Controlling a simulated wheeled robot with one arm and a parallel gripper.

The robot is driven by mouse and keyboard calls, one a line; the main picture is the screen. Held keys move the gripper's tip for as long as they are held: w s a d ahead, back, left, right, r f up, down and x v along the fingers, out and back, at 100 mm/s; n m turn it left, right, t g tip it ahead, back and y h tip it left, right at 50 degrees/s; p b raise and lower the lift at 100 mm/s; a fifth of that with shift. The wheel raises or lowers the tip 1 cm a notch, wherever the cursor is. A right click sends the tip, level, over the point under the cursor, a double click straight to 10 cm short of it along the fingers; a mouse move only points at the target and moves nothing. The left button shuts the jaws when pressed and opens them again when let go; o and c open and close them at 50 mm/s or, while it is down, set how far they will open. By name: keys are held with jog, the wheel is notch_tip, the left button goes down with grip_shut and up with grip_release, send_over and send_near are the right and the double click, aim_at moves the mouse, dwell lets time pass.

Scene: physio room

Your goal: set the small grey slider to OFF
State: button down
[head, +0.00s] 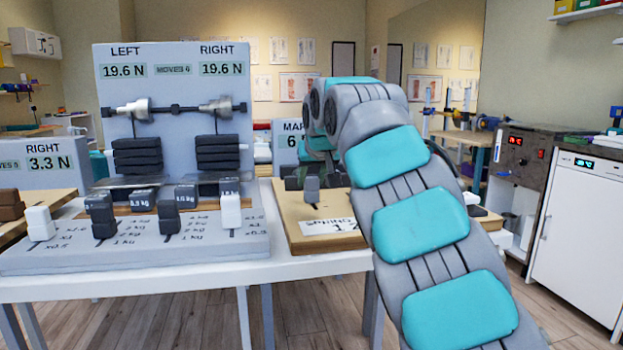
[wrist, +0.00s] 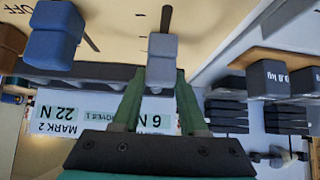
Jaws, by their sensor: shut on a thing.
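The small grey slider (head: 312,189) stands upright on a wooden board (head: 290,238) in the middle of the table. In the wrist view the grey slider (wrist: 162,58) sits between the green fingertips of my gripper (wrist: 162,76), which is shut on it. A dark slot (wrist: 166,18) runs from the slider toward the top of the wrist view. An OFF marking (wrist: 20,10) shows at the top left there, near a larger blue block (wrist: 53,36). In the head view my arm hides much of the board, and my fingers are hard to make out.
Left of the board, a grey panel (head: 150,255) carries white and dark sliders. Behind it stands a display (head: 172,85) with weights, reading 19.6 N on both sides. A MARK 2 display (wrist: 60,120) reads 22 N in the wrist view. A brown block (wrist: 10,45) is at its left edge.

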aim_at(312, 191)
jog(key=shift+s, duration=0.1)
jog(key=shift+s+d+f+b, duration=0.25)
jog(key=shift+s+b, duration=0.3)
jog(key=shift+b, duration=0.2)
jog(key=shift+s+d+r+b, duration=0.15)
jog(key=shift+s+b, duration=0.25)
jog(key=shift+s, duration=0.2)
jog(key=shift+s+d+b, duration=0.15)
jog(key=shift+s+b, duration=0.25)
jog(key=shift+s, duration=0.2)
jog(key=shift+c, duration=2.2)
grip_release()
jog(key=shift+r, duration=0.1)
jog(key=shift+s, duration=0.1)
